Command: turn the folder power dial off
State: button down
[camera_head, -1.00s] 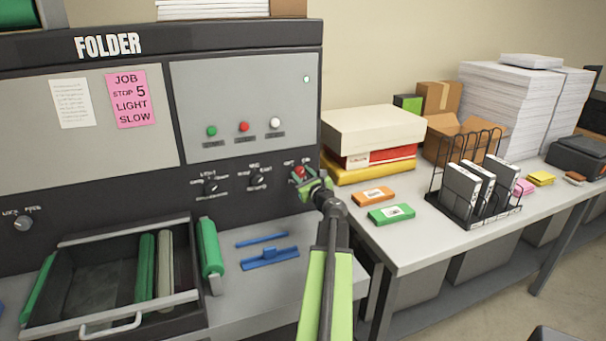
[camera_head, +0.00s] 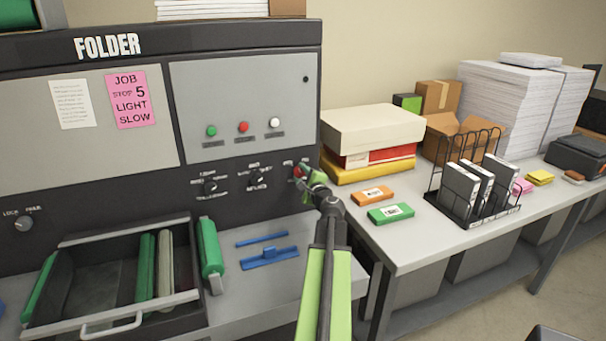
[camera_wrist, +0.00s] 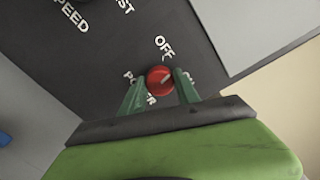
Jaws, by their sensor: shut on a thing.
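The folder (camera_head: 110,200) is the dark machine with grey panels on the left in the head view. Its red power dial (camera_head: 298,171) sits at the lower right of the front panel, partly covered by my gripper (camera_head: 306,178). In the wrist view, my gripper (camera_wrist: 160,84) has its two green fingers on either side of the dial (camera_wrist: 158,79), shut on it. The dial's pale pointer line slants to the upper right, between the OFF label above and the partly covered ON label at right. A small indicator (camera_head: 306,79) at the panel's upper right is dark.
Two black dials (camera_head: 210,186) are left of the red one, below green, red and white buttons (camera_head: 243,127). An open drawer (camera_head: 110,285) juts out at lower left. A table (camera_head: 420,240) with boxes, a wire rack and paper stacks stands at right.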

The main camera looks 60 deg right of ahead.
jog(key=n, duration=0.6)
jog(key=shift+a+f, duration=0.1)
jog(key=shift+n, duration=0.3)
dwell(0.4)
jog(key=c, duration=0.9)
grip_release()
jog(key=shift+a, duration=0.1)
